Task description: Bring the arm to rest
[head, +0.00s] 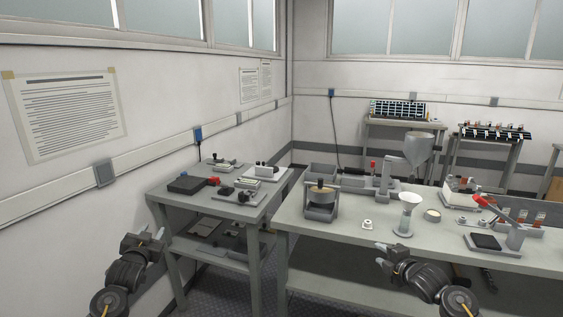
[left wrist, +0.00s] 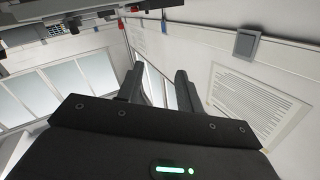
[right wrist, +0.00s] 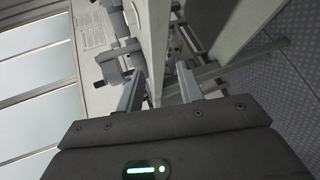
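My left gripper (head: 145,238) is raised at the lower left of the head view, in front of the small side table and apart from it. In the left wrist view its two fingers (left wrist: 158,82) stand apart with nothing between them. My right gripper (head: 384,256) is in front of the long workbench's front edge in the head view. In the right wrist view its fingers (right wrist: 158,84) are also apart and hold nothing. The bench edge shows behind them; I cannot tell how close it is.
The long workbench (head: 340,232) carries a funnel, a round pot, a press-like device and several fuse parts. The side table (head: 168,196) holds small boxes and devices. Two stands with racks (head: 397,110) are at the back. A walled corner lies at left.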

